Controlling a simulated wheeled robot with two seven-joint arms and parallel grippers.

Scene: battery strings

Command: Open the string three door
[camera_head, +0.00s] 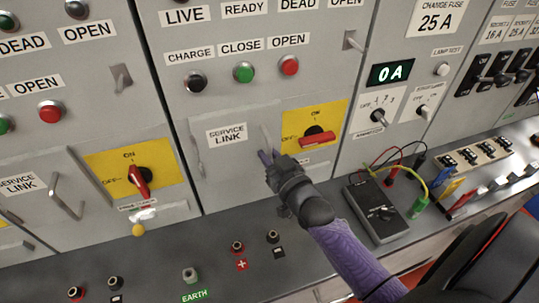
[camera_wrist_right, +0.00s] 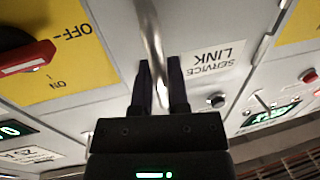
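The grey panel door labelled SERVICE LINK (camera_head: 227,133), in the middle of the head view, looks closed and flush with the cabinet. No string number is readable. A metal bar handle (camera_head: 266,136) stands near its right side; it also shows in the right wrist view (camera_wrist_right: 151,30). My right gripper (camera_head: 266,157) is at the handle's lower part, its fingers (camera_wrist_right: 162,75) either side of the bar with little gap visible. The gripper hides the handle's lower end. My left gripper is not in view.
A red rotary switch (camera_head: 318,139) on a yellow plate sits right of the handle. A dark meter box (camera_head: 377,209) with leads lies on the ledge below, right of my forearm. Terminals and an EARTH post (camera_head: 190,276) line the ledge at lower left.

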